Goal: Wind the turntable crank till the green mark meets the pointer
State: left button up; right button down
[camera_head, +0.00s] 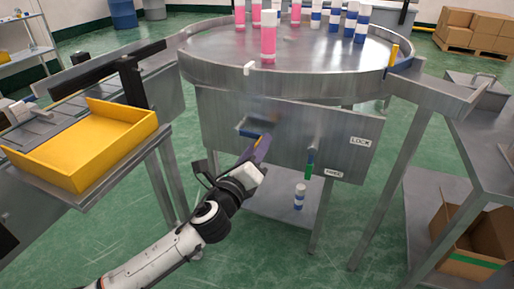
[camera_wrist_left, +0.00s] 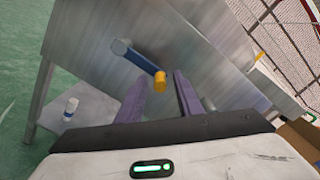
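The round steel turntable (camera_head: 215,52) carries pink and blue-and-white cans. Its crank shows as a blue bar (camera_wrist_left: 135,55) with an orange knob (camera_wrist_left: 160,82) on the front panel; the bar also shows in the head view (camera_head: 250,132). My left gripper (camera_head: 263,143), with purple fingers, is at the crank. In the left wrist view its fingers (camera_wrist_left: 169,80) are apart, with the knob between or just beyond the tips; contact is unclear. A yellow upright piece (camera_head: 393,55), possibly the pointer, stands at the right rim. I cannot make out a green mark on the turntable. My right gripper is out of view.
A green-handled lever (camera_head: 310,163) hangs on the panel between the LOCK label (camera_head: 363,141) and the lower label (camera_head: 333,173). A yellow tray (camera_head: 85,145) stands at left. A can (camera_head: 300,196) stands on the lower shelf. A steel bench (camera_head: 480,150) is at right.

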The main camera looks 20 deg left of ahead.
pick_arm(q)
grip_shut()
